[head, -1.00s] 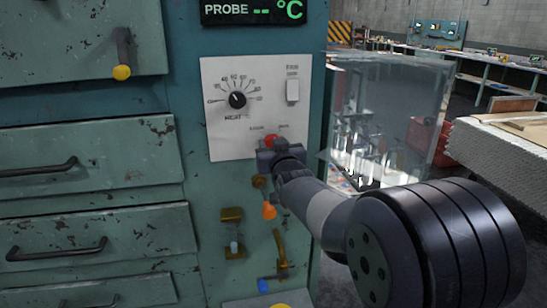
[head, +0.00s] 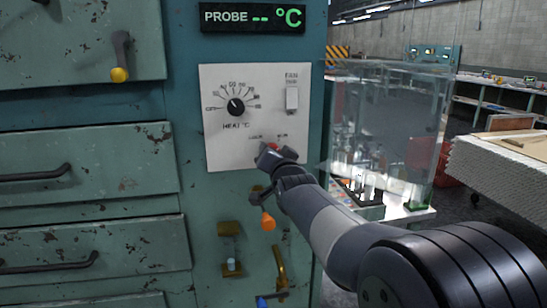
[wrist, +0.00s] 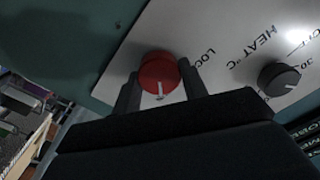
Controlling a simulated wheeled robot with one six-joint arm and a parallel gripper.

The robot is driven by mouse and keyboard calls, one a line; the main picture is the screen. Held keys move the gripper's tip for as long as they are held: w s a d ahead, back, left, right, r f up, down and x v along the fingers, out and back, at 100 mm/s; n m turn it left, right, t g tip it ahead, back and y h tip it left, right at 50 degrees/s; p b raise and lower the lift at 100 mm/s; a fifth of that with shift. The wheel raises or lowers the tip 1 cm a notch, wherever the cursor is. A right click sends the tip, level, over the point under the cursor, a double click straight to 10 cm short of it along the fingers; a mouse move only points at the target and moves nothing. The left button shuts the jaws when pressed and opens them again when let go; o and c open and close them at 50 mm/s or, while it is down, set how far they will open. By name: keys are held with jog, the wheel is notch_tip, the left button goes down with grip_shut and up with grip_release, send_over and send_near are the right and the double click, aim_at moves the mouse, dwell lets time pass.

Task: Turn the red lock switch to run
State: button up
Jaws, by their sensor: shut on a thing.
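The red lock switch (head: 273,146) is a round red knob low on the white control panel (head: 218,150), below small LOCK and RUN labels. In the wrist view the red knob (wrist: 156,72) sits between my two dark fingers, with its white mark pointing to the bottom of the picture. The LOCK label beside it is partly cut off by a finger, and RUN is hidden there. My gripper (head: 275,155) is shut on the knob and looks tilted in the head view. It covers most of the knob there.
Above the switch are the HEAT dial (head: 236,106) and the white FAN switch (head: 292,98). An orange-tipped lever (head: 267,221) and brass fittings (head: 279,266) stick out below my gripper. A clear glass enclosure (head: 385,130) stands to the right.

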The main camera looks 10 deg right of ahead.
dwell(0.4)
jog(key=o, duration=1)
jog(key=s, duration=1)
jog(key=shift+s, duration=0.4)
jog(key=shift+w, duration=0.1)
jog(key=w, duration=1)
jog(key=shift+w, duration=0.3)
jog(key=shift+s, duration=0.1)
